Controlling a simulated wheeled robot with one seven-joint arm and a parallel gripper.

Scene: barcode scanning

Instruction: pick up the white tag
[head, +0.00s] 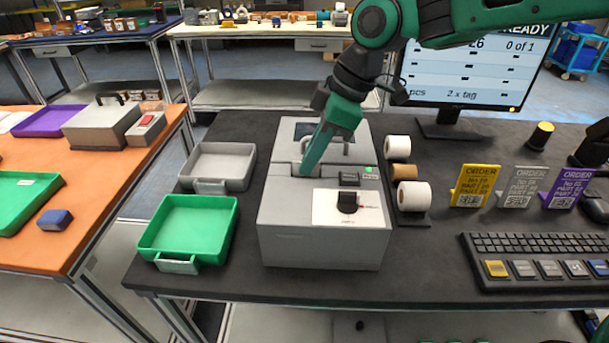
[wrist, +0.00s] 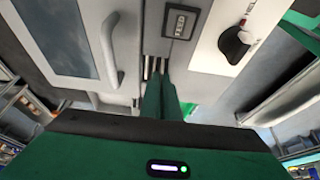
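I cannot make out a white tag in either view. My gripper (head: 308,168) points down at the recess in the middle of the grey machine (head: 320,245). In the wrist view its green fingers (wrist: 160,80) run close side by side, with their tips at a narrow slot in the machine. Whether there is a small gap or something thin between the tips is not clear. The slot lies between the windowed, handled lid and the front part with a white panel (head: 332,207) and a black knob (head: 347,201).
A green tray (head: 152,232) and a grey tray (head: 250,160) sit left of the machine. Rolls (head: 413,195) stand on its right, then order cards (head: 475,184) and a keyboard (head: 535,246). A monitor (head: 460,75) stands behind. Dark table lies bare between the rolls and keyboard.

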